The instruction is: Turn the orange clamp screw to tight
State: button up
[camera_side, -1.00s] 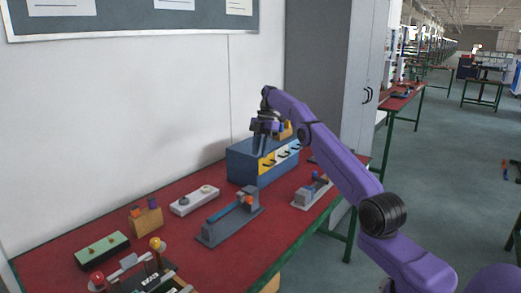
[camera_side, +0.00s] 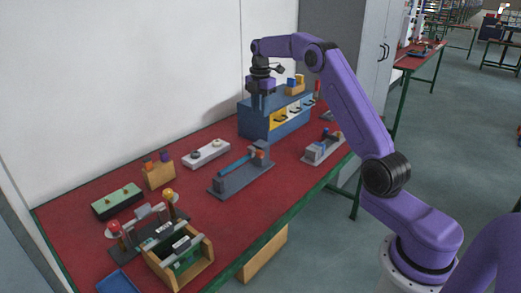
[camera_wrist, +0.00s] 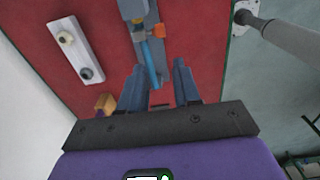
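The orange clamp screw (camera_side: 262,153) is a small orange part at the right end of a grey fixture (camera_side: 228,185) on the red table. A blue bar (camera_side: 235,167) lies along this fixture. My gripper (camera_side: 261,108) points down above the table, in front of the blue cabinet's left end and apart from the screw. The wrist view shows my gripper (camera_wrist: 160,90) open, with a gap between the fingers.
The blue drawer cabinet (camera_side: 254,123) stands at the back. A similar small grey fixture (camera_side: 318,153) is to the right. A white two-knob block (camera_side: 206,153), an orange-brown block (camera_side: 158,174), a green box (camera_side: 117,202) and an open wooden box (camera_side: 207,262) stand to the left.

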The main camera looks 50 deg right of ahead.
aim_at(260, 151)
notch_tip(260, 151, down, 17)
jog(key=shift+r, duration=0.2)
dwell(0.3)
grip_shut()
